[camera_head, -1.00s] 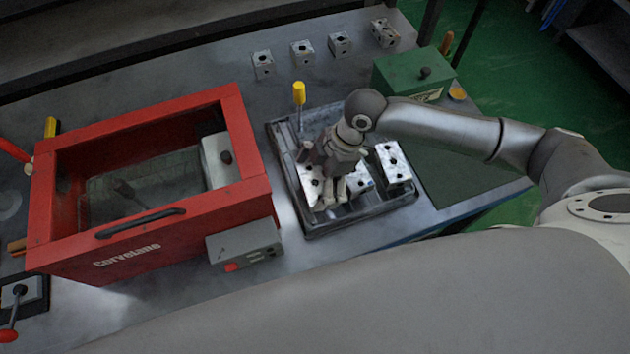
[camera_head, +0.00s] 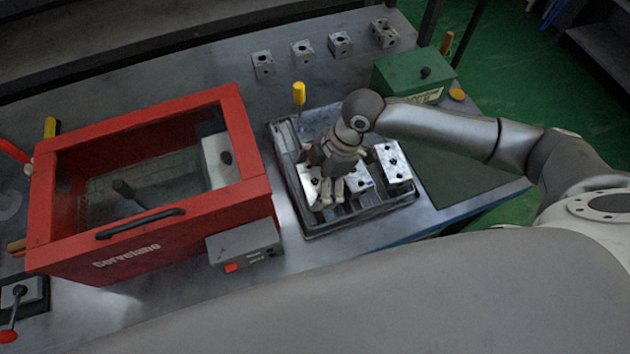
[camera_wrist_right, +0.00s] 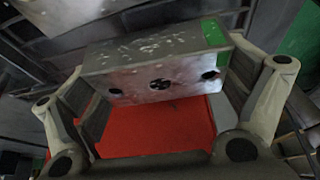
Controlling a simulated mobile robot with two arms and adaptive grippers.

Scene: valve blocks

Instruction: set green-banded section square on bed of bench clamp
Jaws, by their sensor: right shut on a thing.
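My right gripper (camera_head: 330,198) is low over the dark tray on the bench. In the right wrist view the gripper (camera_wrist_right: 160,108) is shut on a grey metal section (camera_wrist_right: 150,68) with holes along its face and a green band at its right end. The fingers are at its two ends. In the head view I cannot clearly tell the held section from the tray's blocks behind the fingers. A grey fixture with a red-knobbed lever (camera_head: 20,292) stands at the lower left; I cannot tell whether it is the bench clamp. My left gripper is not in view.
The dark tray (camera_head: 285,160) holds silver blocks, including one at its right (camera_head: 393,163). A red windowed box (camera_head: 150,240) stands left of it. A green box (camera_head: 413,75) and several small blocks are behind.

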